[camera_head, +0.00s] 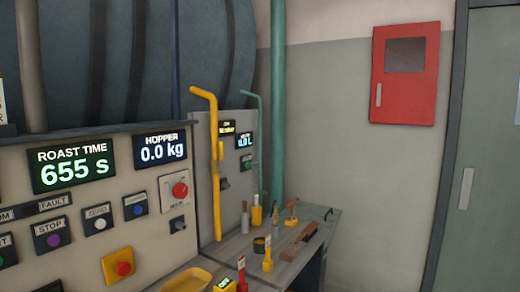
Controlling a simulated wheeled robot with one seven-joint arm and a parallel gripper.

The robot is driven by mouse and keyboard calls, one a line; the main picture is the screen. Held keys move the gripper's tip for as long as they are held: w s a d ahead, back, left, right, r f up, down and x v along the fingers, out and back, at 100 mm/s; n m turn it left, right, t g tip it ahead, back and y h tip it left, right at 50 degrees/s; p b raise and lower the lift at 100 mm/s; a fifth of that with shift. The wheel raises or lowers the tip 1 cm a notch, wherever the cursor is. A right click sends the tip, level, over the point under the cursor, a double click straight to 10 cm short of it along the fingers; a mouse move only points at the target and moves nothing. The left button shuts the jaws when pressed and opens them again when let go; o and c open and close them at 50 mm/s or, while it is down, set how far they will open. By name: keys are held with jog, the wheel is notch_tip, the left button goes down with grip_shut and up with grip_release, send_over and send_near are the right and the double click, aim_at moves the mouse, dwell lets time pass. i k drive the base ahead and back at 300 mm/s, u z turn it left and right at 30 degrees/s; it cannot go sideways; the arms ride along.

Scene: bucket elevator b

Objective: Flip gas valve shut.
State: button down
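A yellow pipe (214,190) stands upright by the right end of the grey control panel, its top bent to the left. A small yellow part (220,150), possibly the gas valve's lever, lies close along the pipe's right side at mid-height. It is too small to tell its exact position. My gripper is not in view.
The control panel (120,240) with buttons and displays fills the left. A bench (315,235) with several small tools and yellow items stands right of the pipe. A red wall cabinet (405,73) and grey door (488,150) are further right. A green pipe (278,100) stands behind.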

aim_at(221, 151)
jog(key=u, duration=0.15)
jog(key=i, duration=0.95)
jog(key=u, duration=0.55)
